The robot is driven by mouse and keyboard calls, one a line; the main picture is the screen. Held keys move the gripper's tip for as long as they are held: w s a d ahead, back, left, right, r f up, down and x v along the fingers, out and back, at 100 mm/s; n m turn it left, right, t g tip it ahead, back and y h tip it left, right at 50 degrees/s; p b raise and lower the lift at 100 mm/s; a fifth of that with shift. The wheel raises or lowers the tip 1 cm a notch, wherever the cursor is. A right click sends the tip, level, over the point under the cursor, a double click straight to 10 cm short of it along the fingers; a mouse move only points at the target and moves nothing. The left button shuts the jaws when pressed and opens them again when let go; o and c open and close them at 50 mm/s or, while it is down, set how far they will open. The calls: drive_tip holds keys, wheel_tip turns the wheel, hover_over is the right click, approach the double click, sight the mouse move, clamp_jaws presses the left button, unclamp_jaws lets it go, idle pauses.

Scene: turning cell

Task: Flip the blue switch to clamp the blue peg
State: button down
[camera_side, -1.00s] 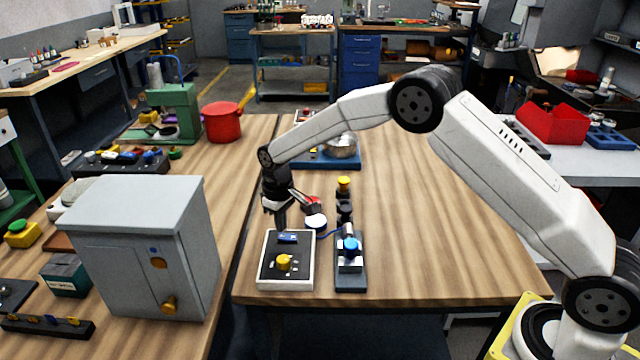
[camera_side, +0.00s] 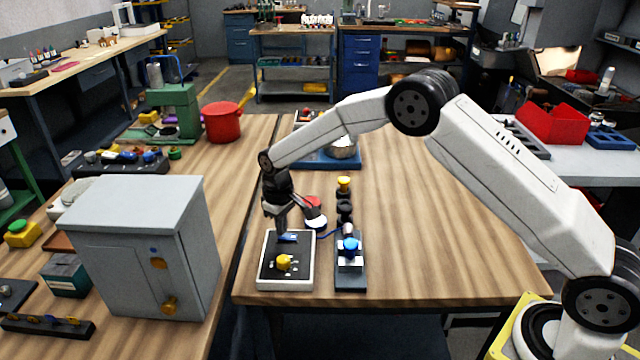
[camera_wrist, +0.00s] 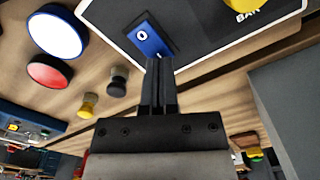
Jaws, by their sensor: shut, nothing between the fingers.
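The blue switch (camera_side: 288,238) is a rocker on the dark top of a white-edged panel (camera_side: 264,285). My gripper (camera_side: 283,232) is shut and empty, pointing down at the switch's far edge. In the wrist view its fingertips (camera_wrist: 159,62) meet or overlap the switch's near end; whether they touch cannot be told. The blue peg (camera_side: 349,246) stands in a grey clamp block on a dark base (camera_side: 350,285), right of the panel.
A yellow knob (camera_side: 284,263) sits on the same panel. Red (camera_side: 313,203) and white (camera_side: 316,221) round pieces and yellow (camera_side: 344,184) and black (camera_side: 344,208) pegs stand behind. A grey cabinet (camera_side: 150,250) is at left. The table's right half is clear.

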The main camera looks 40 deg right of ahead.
sight(287, 237)
drive_tip(key=shift+f, duration=0.55)
idle(0.4)
drive_tip(key=shift+r, duration=3.55)
drive_tip(key=shift+s, duration=0.15)
drive_tip(key=shift+s+d+r, duration=0.25)
drive_tip(key=shift+s, duration=0.2)
drive_tip(key=s+d+m+t, duration=0.1)
drive_tip(key=s+d, duration=0.2)
drive_tip(key=s, duration=1)
drive_tip(key=s+d+r+m+t, duration=0.1)
drive_tip(key=s+d+m, duration=0.1)
drive_tip(key=s, duration=1.2)
drive_tip(key=shift+d+r+t, duration=0.25)
drive_tip(key=shift+d+t, duration=0.05)
drive_tip(key=shift+d, duration=0.3)
